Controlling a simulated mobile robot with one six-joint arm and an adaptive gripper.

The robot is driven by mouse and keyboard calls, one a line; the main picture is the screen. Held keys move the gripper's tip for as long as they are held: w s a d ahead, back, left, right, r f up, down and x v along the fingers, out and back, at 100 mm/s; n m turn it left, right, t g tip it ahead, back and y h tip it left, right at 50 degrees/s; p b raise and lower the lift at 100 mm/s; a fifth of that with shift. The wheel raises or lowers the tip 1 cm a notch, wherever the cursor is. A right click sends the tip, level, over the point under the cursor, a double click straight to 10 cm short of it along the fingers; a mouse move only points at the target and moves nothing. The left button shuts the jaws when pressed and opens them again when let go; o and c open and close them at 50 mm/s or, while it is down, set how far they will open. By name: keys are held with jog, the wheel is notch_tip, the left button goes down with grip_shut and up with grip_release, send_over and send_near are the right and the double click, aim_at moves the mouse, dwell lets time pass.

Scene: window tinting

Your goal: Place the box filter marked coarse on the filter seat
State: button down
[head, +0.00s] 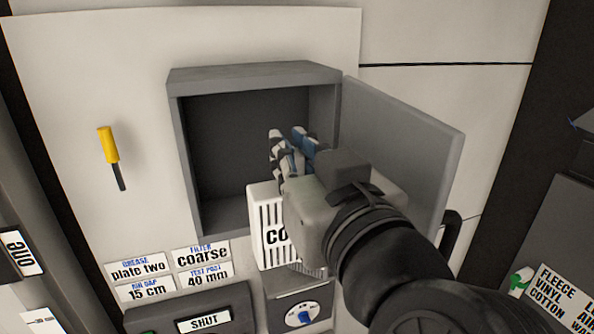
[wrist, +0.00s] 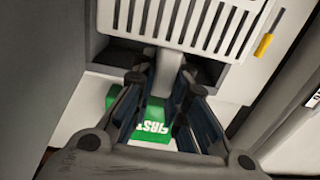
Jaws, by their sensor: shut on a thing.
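The box filter (head: 268,225) is a white slotted box with a label whose visible letters read "CO"; my gripper hides the rest. In the wrist view, the filter (wrist: 220,25) fills the top, with a pale grip tab reaching down from it. My gripper (head: 290,140) is shut on this tab, which shows between its fingers in the wrist view (wrist: 162,76). The filter is in front of the lower edge of an open grey housing (head: 254,75). The housing's inside is dark, and I cannot make out the filter seat there.
The housing door (head: 405,150) stands open on the right. A yellow-handled tool (head: 108,145) hangs at left. Cards below include "FILTER coarse" (head: 202,254). A grey box marked "SHUT" (head: 203,320) and a blue knob (head: 304,316) are lower. A green "FIRST" piece (wrist: 155,125) is beneath the fingers.

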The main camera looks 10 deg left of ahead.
jog(key=shift+w+a+b, duration=0.25)
jog(key=shift+w+b, duration=0.1)
jog(key=b+x, duration=0.1)
jog(key=x, duration=1.5)
jog(key=shift+a+r, duration=0.1)
jog(key=shift+f, duration=1.8)
jog(key=shift+f+b, duration=0.1)
jog(key=shift+b, duration=0.25)
jog(key=c, duration=1.6)
grip_release()
